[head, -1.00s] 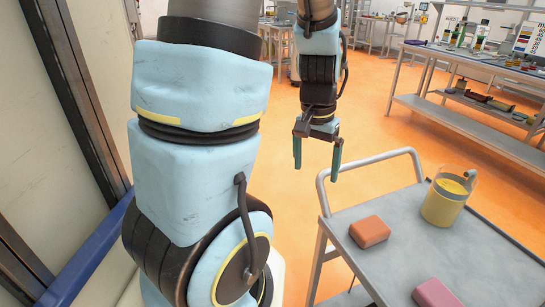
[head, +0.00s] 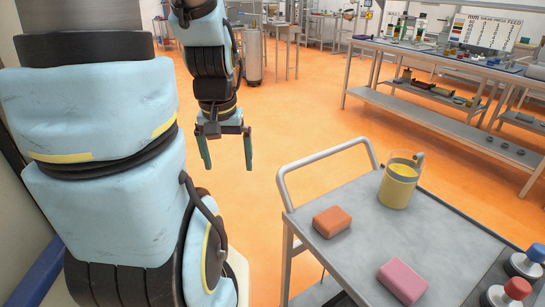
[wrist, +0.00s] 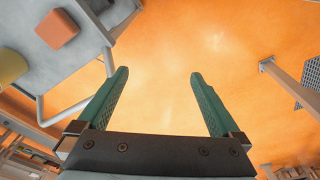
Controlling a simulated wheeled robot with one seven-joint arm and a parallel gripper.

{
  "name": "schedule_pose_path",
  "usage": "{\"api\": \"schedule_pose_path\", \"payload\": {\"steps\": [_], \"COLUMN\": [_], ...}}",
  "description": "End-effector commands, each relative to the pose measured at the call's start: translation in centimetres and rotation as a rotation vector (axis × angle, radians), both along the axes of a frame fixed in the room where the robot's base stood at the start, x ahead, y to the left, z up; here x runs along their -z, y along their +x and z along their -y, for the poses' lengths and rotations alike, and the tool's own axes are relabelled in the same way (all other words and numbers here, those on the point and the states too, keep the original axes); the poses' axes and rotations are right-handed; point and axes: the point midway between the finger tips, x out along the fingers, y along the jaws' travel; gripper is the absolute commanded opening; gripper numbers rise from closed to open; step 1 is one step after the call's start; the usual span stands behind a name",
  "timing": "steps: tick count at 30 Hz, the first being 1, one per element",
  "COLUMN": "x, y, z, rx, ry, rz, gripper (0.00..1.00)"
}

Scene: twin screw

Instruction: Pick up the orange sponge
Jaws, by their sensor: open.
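The orange sponge (head: 332,221) lies flat on the grey cart's top (head: 350,250), near its handle end. It also shows in the wrist view (wrist: 57,28) at the upper left, outside the jaws. My gripper (head: 227,168) hangs open and empty in the air, to the left of the cart and apart from the sponge. In the wrist view its two green fingers (wrist: 158,78) are spread wide with only orange floor between them.
A pink sponge (head: 403,280) and a jug of yellow contents (head: 398,182) stand near the orange sponge. The cart's raised handle (head: 325,158) lies between my gripper and the cart top. Bottles with red and blue tops (head: 517,288) are at the right. A long workbench (head: 440,65) stands behind.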

Motion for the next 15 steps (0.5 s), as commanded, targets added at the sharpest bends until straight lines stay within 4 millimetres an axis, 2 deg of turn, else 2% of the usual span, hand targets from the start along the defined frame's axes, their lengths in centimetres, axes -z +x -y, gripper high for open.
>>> {"api": "schedule_pose_path", "payload": {"steps": [2,5,8,10,12,15], "x": [0.2,1.5,3.8,5.3,6.5,7.5], "y": [0.1,0.9,1.7,1.8,1.3,0.2], "z": [0.3,2.7,7.9,12.4,16.6,21.4], "rx": [0.014,0.123,0.339,0.51,0.665,0.836], "ry": [0.002,0.018,0.044,0.062,0.072,0.08], "rz": [-0.003,-0.023,-0.059,-0.084,-0.101,-0.116], "gripper": [1.0,1.0,1.0,1.0,1.0,1.0]}}
